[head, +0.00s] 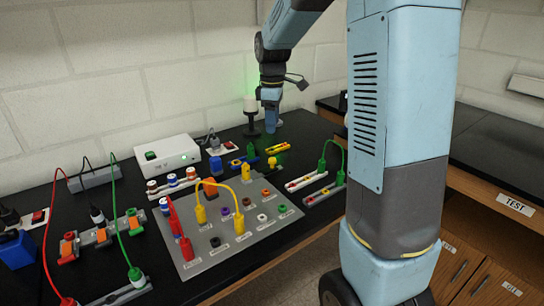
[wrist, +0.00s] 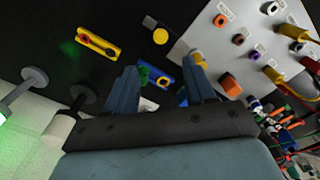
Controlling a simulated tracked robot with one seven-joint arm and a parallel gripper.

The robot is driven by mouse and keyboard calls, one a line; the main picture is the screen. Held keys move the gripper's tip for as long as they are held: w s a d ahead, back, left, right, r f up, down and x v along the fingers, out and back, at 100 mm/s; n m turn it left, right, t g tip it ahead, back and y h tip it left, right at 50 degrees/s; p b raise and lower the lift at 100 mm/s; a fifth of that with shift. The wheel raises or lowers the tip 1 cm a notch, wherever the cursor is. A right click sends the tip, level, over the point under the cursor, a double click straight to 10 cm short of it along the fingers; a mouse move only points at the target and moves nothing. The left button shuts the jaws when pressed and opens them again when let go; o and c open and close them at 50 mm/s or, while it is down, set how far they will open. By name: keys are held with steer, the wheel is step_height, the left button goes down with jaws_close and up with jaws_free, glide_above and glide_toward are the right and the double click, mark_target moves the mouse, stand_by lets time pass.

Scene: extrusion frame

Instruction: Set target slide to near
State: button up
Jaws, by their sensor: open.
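My gripper (head: 270,108) hangs pointing down over the back of the black bench. Its two blue fingers are apart and empty in the wrist view (wrist: 164,64). A blue block with green and yellow parts (head: 242,160) lies on the bench; in the wrist view it (wrist: 164,72) shows between and beyond the fingers, partly hidden. A yellow bar with dark and red parts (head: 278,148) lies to its right; it also shows in the wrist view (wrist: 97,43). I see no label saying which piece is the target slide, and no near mark is legible.
A grey panel (head: 215,240) with coloured sockets and yellow and red plugs stands in front. A white box (head: 167,155) is at left. A dark stand with a pale, green-glowing top (head: 250,106) is close beside my gripper.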

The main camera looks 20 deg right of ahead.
mark_target(273, 159)
step_height(273, 159, down, 13)
steer(key=shift+r, duration=0.2)
stand_by(0.4)
jaws_close()
stand_by(0.3)
